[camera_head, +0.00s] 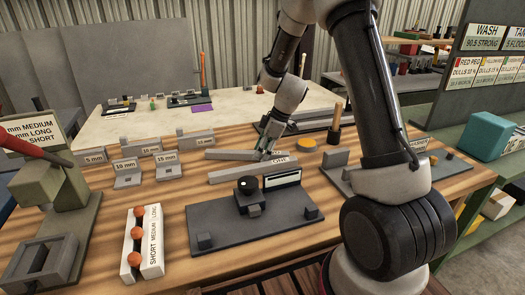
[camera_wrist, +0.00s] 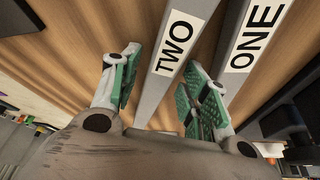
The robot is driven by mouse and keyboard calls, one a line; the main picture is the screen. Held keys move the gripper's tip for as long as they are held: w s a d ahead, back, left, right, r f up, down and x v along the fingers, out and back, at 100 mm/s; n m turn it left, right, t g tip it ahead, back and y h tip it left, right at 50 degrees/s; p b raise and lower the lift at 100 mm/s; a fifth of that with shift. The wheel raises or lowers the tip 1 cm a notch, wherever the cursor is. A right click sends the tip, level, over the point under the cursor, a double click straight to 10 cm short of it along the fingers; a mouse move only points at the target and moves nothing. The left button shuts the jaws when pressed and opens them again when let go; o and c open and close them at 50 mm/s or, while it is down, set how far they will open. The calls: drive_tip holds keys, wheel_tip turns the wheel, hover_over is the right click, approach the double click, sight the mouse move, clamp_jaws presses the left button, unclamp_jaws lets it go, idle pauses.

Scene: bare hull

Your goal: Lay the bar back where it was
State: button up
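Two long grey bars lie side by side on the wooden bench. One carries a white label TWO (camera_wrist: 183,32); the other carries a label ONE (camera_wrist: 250,45). In the head view the bar nearer the camera (camera_head: 236,174) looks like ONE, and the bar behind it (camera_head: 225,154) looks like TWO. My gripper (camera_wrist: 160,70) is open, with green-padded fingers on either side of bar TWO and visible gaps to it. The right finger is between the two bars. In the head view my gripper (camera_head: 265,150) is low over the bars, partly hiding the rear one.
A dark fixture plate (camera_head: 225,222) with a black knob stands in front of the bars. A white SHORT/MEDIUM/LONG rack (camera_head: 143,243) with orange balls is at left. Small labelled grey blocks (camera_head: 127,175) sit left of the bars. An orange disc (camera_head: 307,145) lies to the right.

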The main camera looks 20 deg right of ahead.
drive_tip(key=shift+r, duration=0.1)
drive_tip(key=v, duration=1.2)
drive_tip(key=s+d+r+m+t+h, duration=0.15)
drive_tip(key=s+r+m, duration=0.45)
drive_tip(key=s+r, duration=0.65)
drive_tip(key=s+d+m+h, duration=0.2)
drive_tip(key=s+d+m, duration=0.2)
drive_tip(key=s, duration=1.3)
drive_tip(key=m+t, duration=0.1)
drive_tip(key=m, duration=0.2)
drive_tip(key=shift+s+f, duration=0.25)
drive_tip(key=shift+s, duration=0.05)
drive_tip(key=shift+d+h, duration=0.1)
drive_tip(key=shift+h, duration=0.15)
